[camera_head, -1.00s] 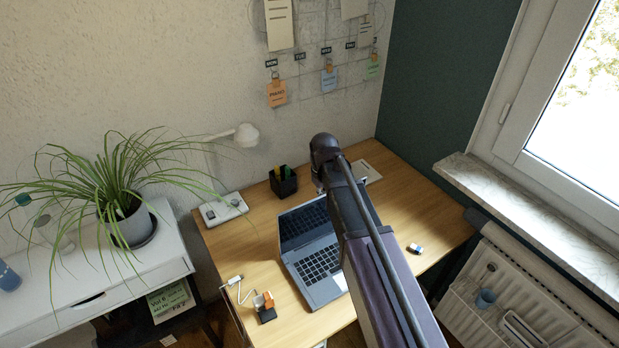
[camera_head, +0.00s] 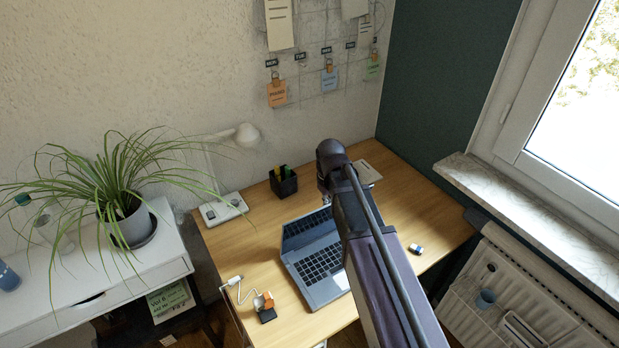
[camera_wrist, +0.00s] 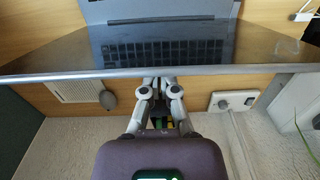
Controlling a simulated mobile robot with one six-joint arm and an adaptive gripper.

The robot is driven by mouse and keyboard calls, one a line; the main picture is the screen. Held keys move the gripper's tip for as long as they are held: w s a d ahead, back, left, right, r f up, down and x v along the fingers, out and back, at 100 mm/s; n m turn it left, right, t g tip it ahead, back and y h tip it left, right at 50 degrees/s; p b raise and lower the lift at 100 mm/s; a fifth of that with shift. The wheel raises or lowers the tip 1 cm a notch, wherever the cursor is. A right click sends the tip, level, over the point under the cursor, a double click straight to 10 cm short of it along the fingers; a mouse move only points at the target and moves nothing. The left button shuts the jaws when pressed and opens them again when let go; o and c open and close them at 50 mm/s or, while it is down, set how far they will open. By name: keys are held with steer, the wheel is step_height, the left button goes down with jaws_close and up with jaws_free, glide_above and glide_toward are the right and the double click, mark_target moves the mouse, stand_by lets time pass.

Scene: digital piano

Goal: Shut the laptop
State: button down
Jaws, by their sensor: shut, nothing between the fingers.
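The laptop (camera_head: 326,280) stands open on the desk, its keyboard base flat and its lid (camera_head: 303,229) raised at the back. My arm hides its right part. My gripper (camera_head: 323,190) is at the lid's top edge, on the wall side; its fingers are mostly hidden in the head view. In the wrist view the lid's edge (camera_wrist: 215,70) runs across the picture, with the dark screen and keys beyond it. My gripper (camera_wrist: 160,82) is shut and empty, its fingertips at the middle of this edge. Whether they touch it I cannot tell.
The desk (camera_head: 262,262) also holds a black pen holder (camera_head: 284,183) behind the laptop, a white lamp (camera_head: 222,209) at left, a cable with a small orange-and-black item (camera_head: 266,304) and a small blue-and-white object (camera_head: 416,249) at right. A potted plant (camera_head: 130,224) stands left.

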steer(key=shift+s, duration=0.1)
steer(key=shift+s+d+f+b, duration=0.2)
steer(key=shift+s+d, duration=0.2)
steer(key=shift+s, duration=0.2)
steer(key=shift+s+d+f+b, duration=0.15)
steer(key=shift+s+d, duration=0.25)
steer(key=shift+s, duration=0.2)
steer(key=shift+s, duration=0.1)
steer(key=shift+s+d+f+b, duration=0.3)
steer(key=shift+s+d, duration=0.1)
steer(key=shift+s, duration=0.2)
steer(key=shift+s+d+f+b, duration=0.3)
steer(key=shift+s+d, duration=0.1)
steer(key=shift+s, duration=0.15)
steer(key=shift+s, duration=0.1)
steer(key=shift+s+d+f+b, duration=0.35)
steer(key=shift+s+f+b, duration=0.05)
steer(key=shift+s, duration=0.15)
steer(key=shift+s+d+f+b, duration=0.35)
steer(key=shift+s+b, duration=0.05)
steer(key=shift+s, duration=0.1)
